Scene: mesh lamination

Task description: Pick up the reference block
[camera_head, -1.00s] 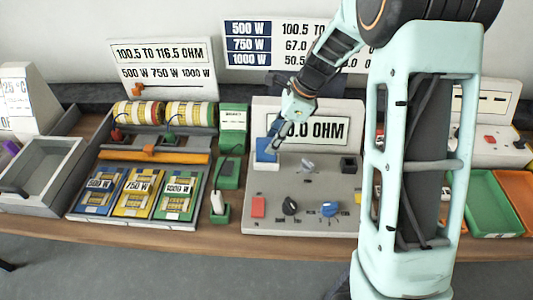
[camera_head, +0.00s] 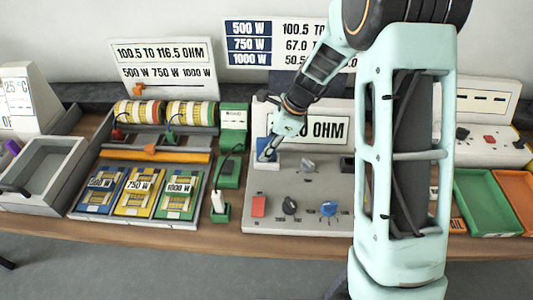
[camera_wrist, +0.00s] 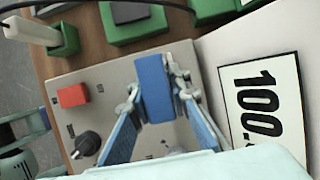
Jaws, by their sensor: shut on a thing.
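The reference block appears to be the blue block (camera_wrist: 153,88), which stands between my two fingers in the wrist view. In the head view the blue block (camera_head: 262,152) is at the upper left of the grey meter panel (camera_head: 300,190), at a pale seat (camera_head: 266,166). My gripper (camera_head: 269,153) reaches down to it from the upper right and partly covers it. In the wrist view my gripper (camera_wrist: 157,90) has a finger against each side of the block. I cannot tell whether the block is clear of its seat.
The panel has a red button (camera_head: 258,206), a black knob (camera_head: 290,205) and a blue knob (camera_head: 328,208). The resistance display (camera_head: 328,129) stands close behind. Left are a green holder (camera_head: 228,172) and a coloured card tray (camera_head: 140,192). A green bin (camera_head: 488,203) is at right.

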